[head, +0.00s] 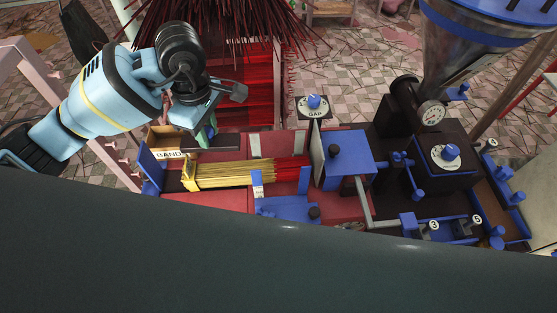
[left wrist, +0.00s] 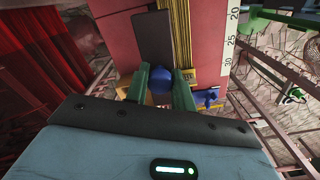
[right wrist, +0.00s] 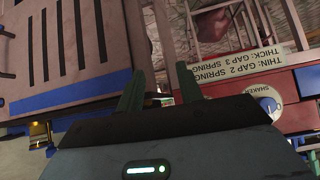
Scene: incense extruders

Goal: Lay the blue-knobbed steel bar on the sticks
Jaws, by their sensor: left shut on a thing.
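My left gripper (head: 210,132) is shut on the blue knob (left wrist: 160,86) of the dark steel bar (left wrist: 152,42), with one green finger on each side of the knob. In the head view the bar (head: 220,149) extends right from the gripper, just behind the bundle of sticks (head: 228,174). The sticks are yellow with red ends to the right. In the left wrist view the bar runs alongside the sticks (left wrist: 179,30); its height over the bed is hard to tell. My right gripper (right wrist: 158,90) is open and empty in its wrist view, and out of the head view.
The sticks lie on a red bed (head: 220,203) between a blue end plate (head: 150,168) and a blue block (head: 347,155). A bands box (head: 163,135) stands behind the left end. A gap dial (head: 313,104) is behind the block. A ruler strip (left wrist: 231,35) runs beside the bed.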

